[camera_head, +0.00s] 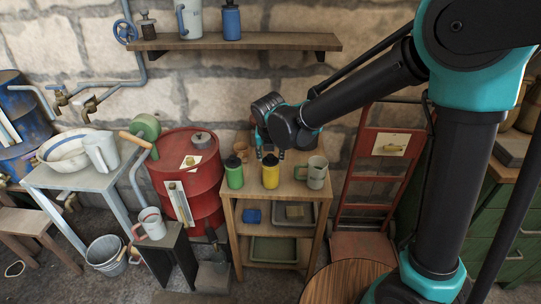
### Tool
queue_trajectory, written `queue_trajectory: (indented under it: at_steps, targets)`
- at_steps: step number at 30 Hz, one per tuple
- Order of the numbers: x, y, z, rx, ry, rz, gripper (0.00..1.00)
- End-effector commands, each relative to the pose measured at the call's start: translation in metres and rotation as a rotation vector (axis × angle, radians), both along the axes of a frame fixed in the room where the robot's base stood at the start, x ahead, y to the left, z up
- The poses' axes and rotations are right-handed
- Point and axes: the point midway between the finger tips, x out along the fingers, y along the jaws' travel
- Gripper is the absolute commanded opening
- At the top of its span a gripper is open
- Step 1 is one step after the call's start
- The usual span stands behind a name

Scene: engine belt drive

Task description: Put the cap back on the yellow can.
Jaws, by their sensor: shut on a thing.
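The yellow can (270,175) stands upright on the wooden shelf unit, between a green can and a grey-green mug. A small black cap (270,159) shows at its top. My gripper (270,154) points down right above the yellow can, with its fingers on either side of the cap, and is shut on it. The cap looks in line with the can and at its mouth. At this size I cannot tell whether it is seated or slightly above.
The green can (235,177) with a black top stands close on the left, and the mug (316,172) close on the right. A brown pot (241,151) is behind. A red barrel (190,178) stands left; a red hand truck (378,170) stands right.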

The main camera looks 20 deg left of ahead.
Motion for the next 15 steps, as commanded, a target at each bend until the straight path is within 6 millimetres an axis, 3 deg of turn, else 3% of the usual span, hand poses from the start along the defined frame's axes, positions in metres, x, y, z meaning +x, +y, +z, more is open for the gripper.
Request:
queue_trajectory:
  at_steps: [3,4,9,15]
  targets:
    - [0.0,0.0001,-0.0017,0.0,0.0,0.0,0.33]
    - [0.0001,0.0,-0.0015,0.0,0.0,0.0,0.51]
    - [0.0,0.0,-0.0014,0.0,0.0,0.0,0.72]
    - [0.0,0.0,-0.0014,0.0,0.0,0.0,0.72]
